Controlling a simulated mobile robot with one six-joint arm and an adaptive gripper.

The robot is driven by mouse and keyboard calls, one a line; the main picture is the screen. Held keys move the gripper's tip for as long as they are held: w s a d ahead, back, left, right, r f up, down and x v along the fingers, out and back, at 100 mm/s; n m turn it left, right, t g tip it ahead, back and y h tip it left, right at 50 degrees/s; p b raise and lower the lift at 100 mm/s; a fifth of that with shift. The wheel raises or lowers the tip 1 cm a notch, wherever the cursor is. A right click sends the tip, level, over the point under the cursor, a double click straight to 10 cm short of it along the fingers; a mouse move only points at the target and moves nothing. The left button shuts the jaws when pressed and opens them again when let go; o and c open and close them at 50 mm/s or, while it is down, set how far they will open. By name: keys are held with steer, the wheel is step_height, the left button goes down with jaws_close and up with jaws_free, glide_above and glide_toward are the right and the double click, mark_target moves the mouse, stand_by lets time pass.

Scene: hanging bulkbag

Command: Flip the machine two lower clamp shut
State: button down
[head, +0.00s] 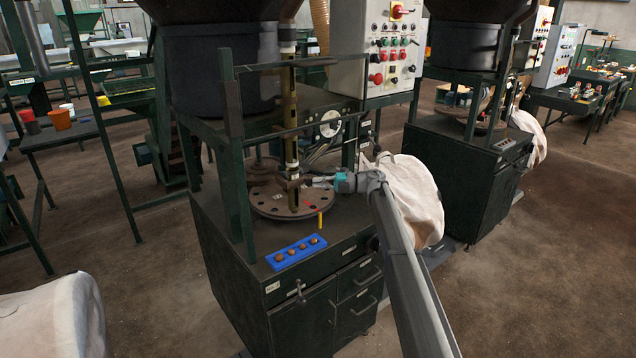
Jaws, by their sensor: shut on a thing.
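The near machine (243,215) is a dark green cabinet with a frame and a black hopper above. An upright brass-coloured post (292,120) stands over its round, holed plate (262,207). The lower clamp (291,184) is a small dark fitting low on this post, just above the plate. My gripper (314,181) reaches in from the right, with its fingertips beside the post at the clamp's height. It is shut on what seems to be the clamp's lever. The fingers and lever are too small to show the clamp's exact angle.
A blue tray (296,252) with several round knobs lies on the cabinet's front edge. A yellow peg (320,219) stands by the plate. A control box (378,48) hangs above. A white bulk bag (412,195) is right of my gripper. A second similar machine (468,165) stands behind right.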

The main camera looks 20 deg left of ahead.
steer(key=w+d, duration=0.4)
steer(key=w, duration=0.4)
steer(key=shift+w+d, duration=0.15)
steer(key=shift+d, duration=0.2)
stand_by(0.6)
